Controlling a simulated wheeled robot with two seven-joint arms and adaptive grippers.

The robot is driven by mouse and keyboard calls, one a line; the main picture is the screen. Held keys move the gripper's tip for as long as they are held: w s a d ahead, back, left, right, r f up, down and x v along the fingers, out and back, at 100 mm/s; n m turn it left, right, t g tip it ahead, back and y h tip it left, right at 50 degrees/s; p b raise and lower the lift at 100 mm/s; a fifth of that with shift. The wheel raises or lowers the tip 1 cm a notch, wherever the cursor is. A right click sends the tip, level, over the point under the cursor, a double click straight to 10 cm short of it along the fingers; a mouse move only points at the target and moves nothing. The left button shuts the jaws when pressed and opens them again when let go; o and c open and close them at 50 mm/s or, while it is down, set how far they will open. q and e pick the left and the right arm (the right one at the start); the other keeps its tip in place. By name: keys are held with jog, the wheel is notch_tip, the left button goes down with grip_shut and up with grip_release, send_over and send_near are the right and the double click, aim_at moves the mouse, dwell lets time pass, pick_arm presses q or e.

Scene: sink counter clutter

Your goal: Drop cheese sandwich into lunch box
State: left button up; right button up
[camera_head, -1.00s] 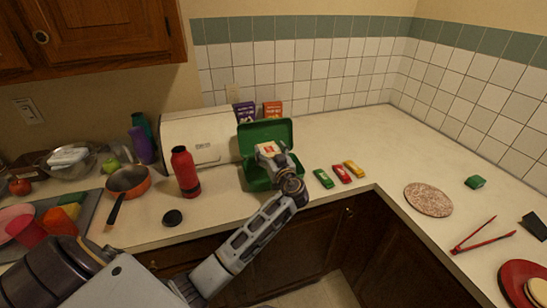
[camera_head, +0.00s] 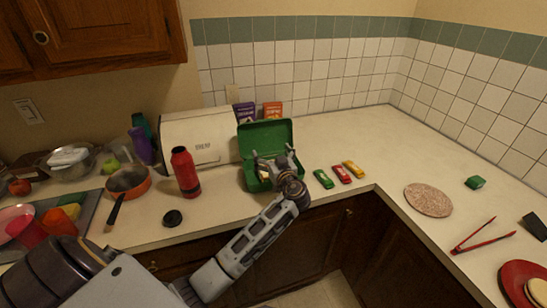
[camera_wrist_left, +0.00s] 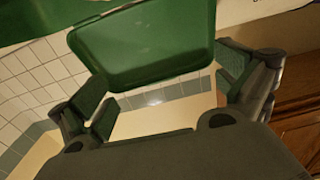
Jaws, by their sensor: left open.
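The green lunch box (camera_head: 257,185) stands open on the counter with its lid (camera_head: 265,136) raised at the back. The lid also fills much of the left wrist view (camera_wrist_left: 145,45). My left gripper (camera_head: 275,158) is over the box opening, its fingers spread apart; they also show apart in the left wrist view (camera_wrist_left: 168,95). A small pale patch of what appears to be the cheese sandwich (camera_head: 264,174) shows inside the box below the fingers, mostly hidden by the gripper. My right gripper is not in view.
A red bottle (camera_head: 186,174) and a black lid (camera_head: 173,218) stand left of the box. Small toy cars (camera_head: 341,174) sit to its right. A bread bin (camera_head: 200,140) is behind left. The counter at the back right is clear.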

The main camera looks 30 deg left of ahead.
pick_arm(q)
jog(key=v, duration=1.1)
jog(key=shift+d, duration=0.1)
dwell(0.8)
